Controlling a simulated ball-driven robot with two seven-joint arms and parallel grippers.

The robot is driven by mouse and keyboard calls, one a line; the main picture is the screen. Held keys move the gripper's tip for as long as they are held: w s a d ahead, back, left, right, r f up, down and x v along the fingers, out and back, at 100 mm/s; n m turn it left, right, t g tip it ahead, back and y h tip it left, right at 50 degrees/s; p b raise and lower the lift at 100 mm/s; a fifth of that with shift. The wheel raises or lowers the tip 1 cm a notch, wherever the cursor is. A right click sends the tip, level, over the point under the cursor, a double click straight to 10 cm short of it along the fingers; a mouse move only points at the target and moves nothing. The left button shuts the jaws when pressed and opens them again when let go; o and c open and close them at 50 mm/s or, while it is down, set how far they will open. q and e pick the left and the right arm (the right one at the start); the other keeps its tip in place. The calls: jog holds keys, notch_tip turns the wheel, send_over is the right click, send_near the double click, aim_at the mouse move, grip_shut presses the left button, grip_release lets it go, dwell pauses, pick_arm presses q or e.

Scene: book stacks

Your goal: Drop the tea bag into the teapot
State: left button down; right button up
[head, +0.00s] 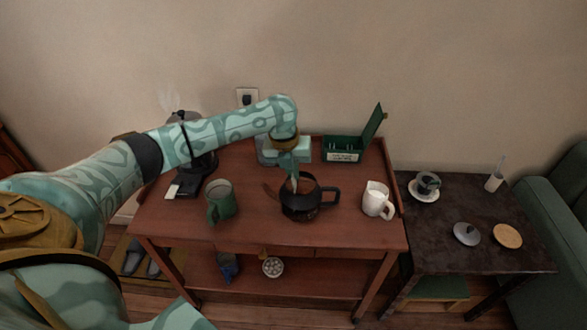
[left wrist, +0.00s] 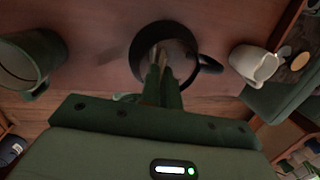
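The dark teapot (head: 302,212) stands open on the wooden tea cart, its handle to the right and spout to the left. My left gripper (head: 294,184) points down over its mouth, with the tips at or just inside the opening. In the left wrist view the fingers (left wrist: 160,82) are close together over the teapot (left wrist: 140,62). A small pale thing, seemingly the tea bag (left wrist: 166,72), shows between the fingertips; its lower part cannot be made out. My right gripper is not in view.
A green mug (head: 221,203) stands left of the teapot and a white pitcher (head: 376,199) right of it. Behind is an open green tea box (head: 343,155). A kettle (head: 199,158) stands at back left. A grey lid (head: 467,234) lies on the dark side table (head: 455,200).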

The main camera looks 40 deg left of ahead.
aim_at(284, 189)
pick_arm(q)
jog(key=shift+r, duration=0.1)
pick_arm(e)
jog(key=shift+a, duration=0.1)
pick_arm(q)
jog(key=c, duration=1.6)
grip_release()
jog(key=shift+o, duration=0.2)
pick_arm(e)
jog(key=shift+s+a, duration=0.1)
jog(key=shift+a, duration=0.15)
